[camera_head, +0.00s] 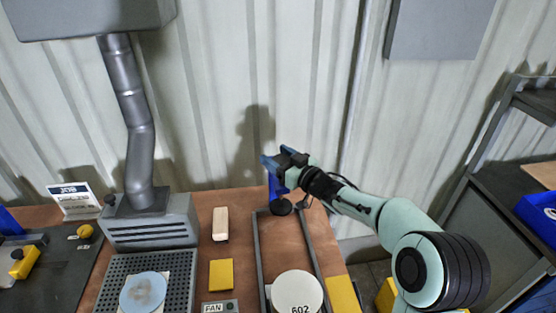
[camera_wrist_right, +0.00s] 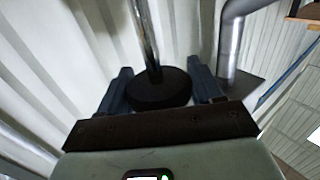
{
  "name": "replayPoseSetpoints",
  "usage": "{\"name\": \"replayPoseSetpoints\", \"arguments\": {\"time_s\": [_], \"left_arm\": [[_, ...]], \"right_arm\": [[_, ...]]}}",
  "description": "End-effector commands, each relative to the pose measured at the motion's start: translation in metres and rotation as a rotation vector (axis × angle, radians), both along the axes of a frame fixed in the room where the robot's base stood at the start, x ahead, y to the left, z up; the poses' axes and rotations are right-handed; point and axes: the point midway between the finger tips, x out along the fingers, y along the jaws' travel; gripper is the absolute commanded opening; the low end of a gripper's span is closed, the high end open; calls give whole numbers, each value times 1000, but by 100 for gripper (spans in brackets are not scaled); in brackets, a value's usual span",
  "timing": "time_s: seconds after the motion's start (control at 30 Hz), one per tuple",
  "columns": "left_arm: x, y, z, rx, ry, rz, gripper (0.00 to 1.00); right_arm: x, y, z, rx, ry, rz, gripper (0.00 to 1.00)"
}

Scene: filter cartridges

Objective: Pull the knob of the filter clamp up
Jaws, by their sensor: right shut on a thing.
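The filter clamp (camera_head: 276,187) stands at the far end of the rails in the head view, a blue upright part with a dark round pad (camera_head: 281,207) low at its front. My right gripper (camera_head: 271,162) reaches in from the right at the top of the clamp. In the right wrist view the black round knob (camera_wrist_right: 158,90), on a shiny metal rod (camera_wrist_right: 146,35), sits between the two blue fingers of my right gripper (camera_wrist_right: 160,92), which is shut on it. In the head view the gripper hides the knob. My left gripper is not in view.
A white round filter marked 602 (camera_head: 297,293) lies between the rails (camera_head: 257,245) in front of the clamp. A grey box with a duct (camera_head: 150,222), a beige block (camera_head: 220,224) and a yellow block (camera_head: 221,274) stand left. A ribbed wall is close behind.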

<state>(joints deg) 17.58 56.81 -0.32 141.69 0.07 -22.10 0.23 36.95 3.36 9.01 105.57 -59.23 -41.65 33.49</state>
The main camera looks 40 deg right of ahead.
Motion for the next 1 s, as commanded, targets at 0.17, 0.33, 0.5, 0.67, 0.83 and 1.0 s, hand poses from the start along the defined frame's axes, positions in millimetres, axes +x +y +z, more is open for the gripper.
{"name": "replayPoseSetpoints", "arguments": {"time_s": [0.17,0.33,0.5,0.67,0.83,1.0], "left_arm": [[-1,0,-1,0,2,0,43],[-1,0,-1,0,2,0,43],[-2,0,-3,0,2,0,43],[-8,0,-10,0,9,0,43],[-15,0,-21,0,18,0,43],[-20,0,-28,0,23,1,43]], "right_arm": [[0,0,-1,1,-3,1,86],[0,0,-1,1,-1,1,86],[-3,0,-2,0,0,0,86],[-24,-3,-3,-2,1,-2,86],[-62,-6,-4,-2,1,-3,86],[-99,-9,-3,-1,0,-2,86]]}}
